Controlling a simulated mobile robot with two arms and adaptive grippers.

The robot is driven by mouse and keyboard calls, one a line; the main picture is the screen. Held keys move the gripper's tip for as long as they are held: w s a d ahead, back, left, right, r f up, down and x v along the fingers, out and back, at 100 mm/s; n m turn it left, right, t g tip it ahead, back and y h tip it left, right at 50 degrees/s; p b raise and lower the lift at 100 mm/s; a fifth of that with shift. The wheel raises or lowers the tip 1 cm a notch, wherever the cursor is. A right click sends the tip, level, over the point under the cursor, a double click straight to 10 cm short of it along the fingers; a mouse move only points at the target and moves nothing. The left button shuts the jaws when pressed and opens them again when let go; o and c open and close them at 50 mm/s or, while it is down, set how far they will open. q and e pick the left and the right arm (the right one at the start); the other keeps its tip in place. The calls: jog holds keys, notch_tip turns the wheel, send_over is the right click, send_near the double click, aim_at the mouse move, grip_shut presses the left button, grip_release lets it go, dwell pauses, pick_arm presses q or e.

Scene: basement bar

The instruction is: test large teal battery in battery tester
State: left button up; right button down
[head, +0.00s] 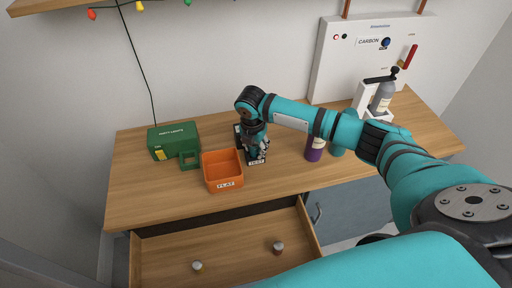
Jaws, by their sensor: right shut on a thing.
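My right gripper (257,148) reaches down over the battery tester (239,131), a dark device with a white TEST label on the wooden counter. The gripper is shut on a teal piece, seemingly the large teal battery, mostly hidden between the dark fingers. I cannot tell whether it touches the tester. My left gripper is out of view.
An orange bin (208,183) labelled FLAT stands just left of the tester. A green case (174,142) is farther left. A purple bottle (314,152) stands right of the tester, under my arm. A carbonator (357,62) is at the back right. The open drawer (225,252) juts out in front.

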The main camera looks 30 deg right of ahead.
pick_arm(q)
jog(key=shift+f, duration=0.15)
pick_arm(e)
jog(key=shift+s+a+f, duration=0.25)
jog(key=shift+s+f, duration=0.25)
jog(key=shift+f, duration=0.35)
jog(key=c, duration=1.1)
grip_release()
jog(key=o, duration=0.3)
jog(key=shift+w+f, duration=0.2)
jog(key=shift+w, duration=0.15)
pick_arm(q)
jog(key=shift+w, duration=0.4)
pick_arm(e)
jog(key=shift+o, duration=0.2)
jog(key=shift+r, duration=0.1)
jog(key=shift+w+r, duration=0.1)
jog(key=shift+r, duration=0.15)
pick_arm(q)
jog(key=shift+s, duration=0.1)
pick_arm(e)
jog(key=r, duration=0.8)
jog(key=a+r, duration=0.1)
jog(key=r, duration=0.2)
jog(key=shift+s+r, duration=0.4)
